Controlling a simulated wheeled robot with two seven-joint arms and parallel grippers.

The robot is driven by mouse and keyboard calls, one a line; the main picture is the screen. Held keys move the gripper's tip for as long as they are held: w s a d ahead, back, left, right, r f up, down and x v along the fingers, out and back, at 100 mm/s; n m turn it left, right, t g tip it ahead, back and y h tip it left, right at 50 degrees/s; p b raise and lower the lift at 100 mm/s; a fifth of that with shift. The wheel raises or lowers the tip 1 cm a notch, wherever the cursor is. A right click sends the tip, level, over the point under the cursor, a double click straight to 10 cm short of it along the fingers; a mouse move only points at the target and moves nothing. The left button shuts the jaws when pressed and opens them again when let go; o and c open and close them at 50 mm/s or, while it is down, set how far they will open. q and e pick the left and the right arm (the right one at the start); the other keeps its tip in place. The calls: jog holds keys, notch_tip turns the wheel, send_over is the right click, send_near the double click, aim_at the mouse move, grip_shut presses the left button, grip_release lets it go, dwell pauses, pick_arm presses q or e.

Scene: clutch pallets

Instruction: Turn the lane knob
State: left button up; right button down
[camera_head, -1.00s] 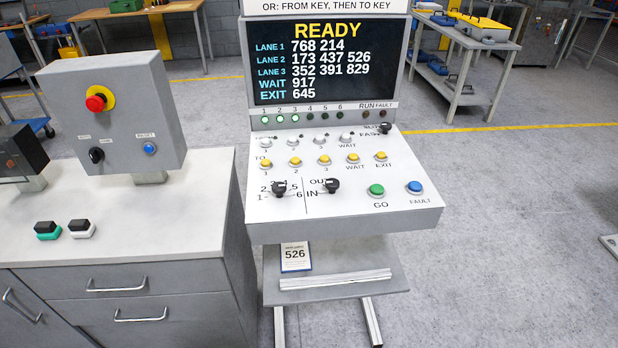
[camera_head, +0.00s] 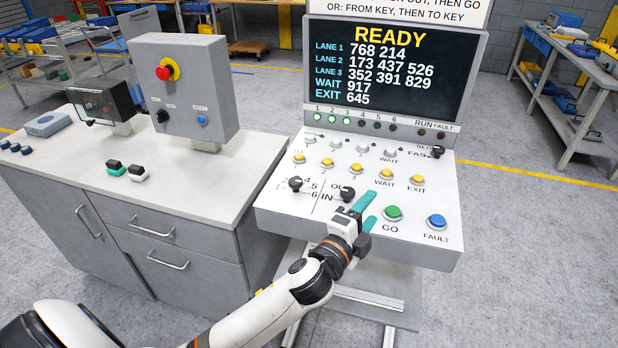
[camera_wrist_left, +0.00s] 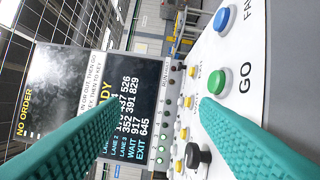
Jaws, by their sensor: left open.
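The lane knob (camera_head: 295,184) is a black knob at the left of the sloped console panel (camera_head: 270,208), with numbers 1 to 6 around it. A second black knob (camera_head: 347,194), marked OUT and IN, sits to its right. My left gripper (camera_head: 366,209) has teal fingers, open and empty, above the panel between the IN/OUT knob and the green GO button (camera_head: 393,213). It is right of the lane knob and apart from it. In the left wrist view the fingers (camera_wrist_left: 163,108) are spread, with a black knob (camera_wrist_left: 198,156) between them, probably the IN/OUT one.
The screen (camera_head: 390,68) reads READY. Yellow buttons (camera_head: 326,163) and a blue FAULT button (camera_head: 437,222) share the panel. A grey cabinet (camera_head: 180,178) with a red-button box (camera_head: 185,88) stands left.

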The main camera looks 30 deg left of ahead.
pick_arm(q)
jog(key=w+d+r+m+h, duration=0.4)
jog(key=d+r+m+h, duration=0.35)
jog(key=m+h, duration=0.6)
jog(key=m+g+y, duration=1.6)
jog(key=m+g, duration=0.2)
jog(key=m, duration=1.1)
send_over(295, 180)
jog(key=shift+h, duration=0.25)
notch_tip(295, 180, down, 12)
jog(key=p, duration=0.3)
jog(key=shift+r, duration=0.2)
